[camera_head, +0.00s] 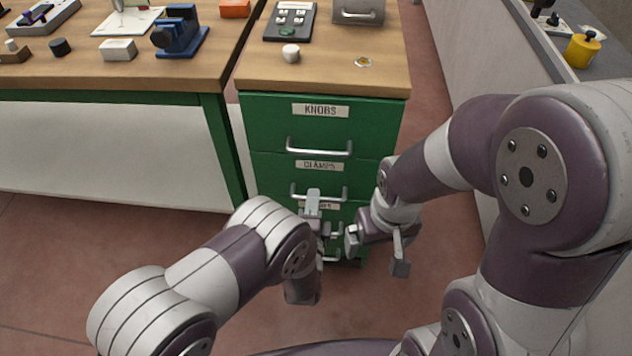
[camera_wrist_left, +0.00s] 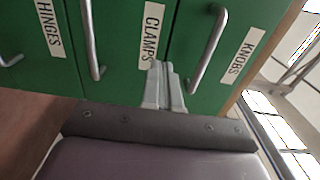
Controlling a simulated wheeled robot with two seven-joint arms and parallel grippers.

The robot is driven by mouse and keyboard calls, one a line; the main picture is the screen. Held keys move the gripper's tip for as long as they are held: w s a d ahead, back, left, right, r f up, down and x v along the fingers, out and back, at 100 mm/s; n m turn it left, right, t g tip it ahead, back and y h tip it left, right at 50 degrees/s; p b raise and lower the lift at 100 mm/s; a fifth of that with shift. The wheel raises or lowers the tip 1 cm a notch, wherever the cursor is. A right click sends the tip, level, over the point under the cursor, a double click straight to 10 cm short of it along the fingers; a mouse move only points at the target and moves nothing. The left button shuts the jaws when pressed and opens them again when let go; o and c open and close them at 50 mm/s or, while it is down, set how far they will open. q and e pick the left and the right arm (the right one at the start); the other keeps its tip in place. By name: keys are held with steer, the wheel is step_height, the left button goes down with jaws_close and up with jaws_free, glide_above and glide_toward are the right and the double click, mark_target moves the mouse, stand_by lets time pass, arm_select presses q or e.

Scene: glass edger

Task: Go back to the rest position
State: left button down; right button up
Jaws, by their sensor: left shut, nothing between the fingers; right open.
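My left gripper (camera_head: 313,200) is shut and empty in front of the green drawer cabinet (camera_head: 272,130). In the left wrist view its two fingers (camera_wrist_left: 165,85) lie together, pointing at the cabinet front near the "CLAMPS" label (camera_wrist_left: 153,32). Whether the fingertips touch the front cannot be told. My right gripper (camera_head: 376,252) is open and empty, low at the right side of the cabinet, its two fingers apart. The two grippers are close to each other. The lowest drawer is partly hidden behind them. All the drawers look shut.
The "KNOBS" drawer handle (camera_head: 320,148) sticks out above the grippers. A wooden bench (camera_head: 110,75) with parts and tools stands at the left. A grey wall (camera_head: 480,75) and a counter with a yellow pot (camera_head: 582,51) are at the right. Red floor (camera_head: 430,290) is free between.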

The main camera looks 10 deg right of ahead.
arm_select(q)
steer(key=s+a+f+n+g+y, duration=0.2)
steer(key=s+a+f+n+g, duration=0.1)
steer(key=s+f+n+g, duration=0.55)
steer(key=s+a+r+n+g+y, duration=0.2)
steer(key=s+a+r+n+g, duration=0.4)
steer(key=a, duration=0.4)
steer(key=s+a+r+n+g+y, duration=0.1)
steer(key=s+a+r+n+g, duration=0.25)
steer(key=s+a+r, duration=0.4)
steer(key=w+a+r+n+t, duration=0.2)
steer(key=w+a+r+n, duration=0.15)
steer(key=a+r, duration=0.35)
step_height(320, 180, up, 20)
steer(key=p, duration=2.2)
steer(key=shift+w+a, duration=0.2)
arm_select(e)
step_height(320, 180, up, 22)
steer(key=shift+s+r, duration=0.25)
steer(key=shift+s, duration=0.05)
arm_select(q)
steer(key=shift+f+m, duration=0.15)
steer(key=shift+m, duration=0.1)
